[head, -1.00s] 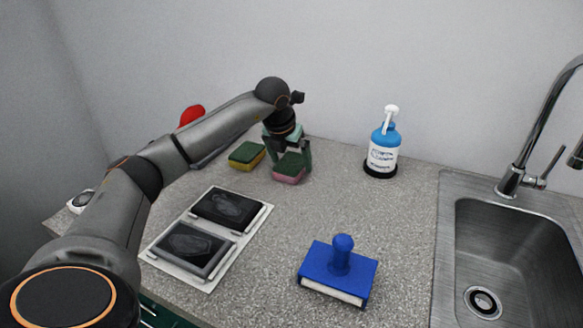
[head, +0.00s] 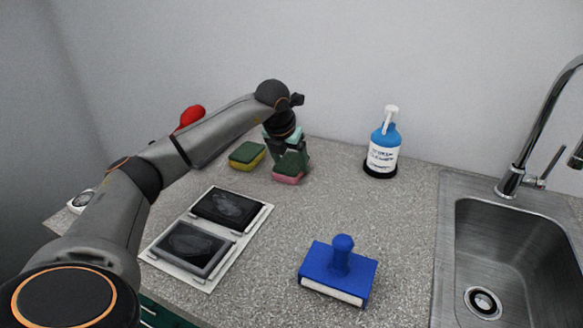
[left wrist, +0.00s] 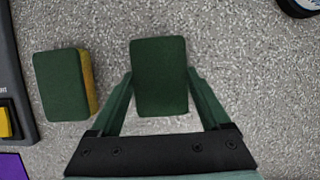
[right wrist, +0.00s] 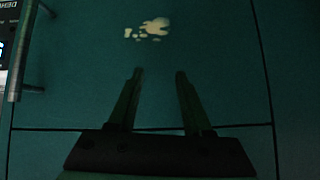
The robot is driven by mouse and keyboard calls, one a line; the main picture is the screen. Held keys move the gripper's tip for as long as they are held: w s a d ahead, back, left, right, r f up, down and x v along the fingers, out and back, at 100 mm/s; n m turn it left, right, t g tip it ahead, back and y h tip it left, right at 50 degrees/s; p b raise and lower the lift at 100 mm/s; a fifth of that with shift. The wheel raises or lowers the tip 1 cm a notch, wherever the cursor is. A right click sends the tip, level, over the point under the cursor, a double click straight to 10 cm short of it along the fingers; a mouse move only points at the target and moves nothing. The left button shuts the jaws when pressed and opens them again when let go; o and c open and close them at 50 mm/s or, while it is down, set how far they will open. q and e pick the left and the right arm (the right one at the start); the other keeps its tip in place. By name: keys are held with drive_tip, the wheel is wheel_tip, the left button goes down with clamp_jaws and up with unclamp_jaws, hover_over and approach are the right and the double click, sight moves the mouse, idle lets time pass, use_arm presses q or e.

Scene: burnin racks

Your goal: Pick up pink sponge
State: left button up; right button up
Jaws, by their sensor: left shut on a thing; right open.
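The pink sponge (head: 287,179) has a green top and a pink lower side. It is on the counter near the back wall. My left gripper (head: 289,163) comes down over it from above, its fingers shut on the sponge's two sides. In the left wrist view the sponge's green top (left wrist: 159,76) fills the space between the fingers of the left gripper (left wrist: 161,95). Its pink side is hidden there. My right gripper (right wrist: 158,75) shows in the right wrist view, open and empty in front of a dark teal panel.
A green and yellow sponge (head: 247,155) lies just left of the pink one. A blue bottle (head: 383,148) stands at the back, right of it. A blue-handled block (head: 339,270), two dark-screened panels (head: 228,207) and a sink (head: 510,250) lie nearer. The counter's middle is clear.

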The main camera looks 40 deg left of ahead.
sight(294, 159)
use_arm(q)
drive_tip(key=c, duration=0.6)
drive_tip(key=shift+r, duration=0.2)
wheel_tip(294, 159, up, 4)
drive_tip(key=shift+f, duration=0.2)
drive_tip(key=d+r, duration=0.1)
drive_tip(key=s+d+r, duration=0.1)
drive_tip(key=r, duration=0.1)
drive_tip(key=s+d+r+p, duration=0.1)
drive_tip(key=d+r, duration=0.1)
drive_tip(key=shift+s, duration=0.15)
drive_tip(key=s+d+r, duration=0.1)
drive_tip(key=d, duration=0.1)
drive_tip(key=s+d+r, duration=0.2)
drive_tip(key=d, duration=0.1)
drive_tip(key=s+d+r, duration=0.1)
drive_tip(key=s+d, duration=0.1)
drive_tip(key=shift+s+d+r, duration=0.15)
drive_tip(key=shift+d+r, duration=0.1)
drive_tip(key=shift+d, duration=0.15)
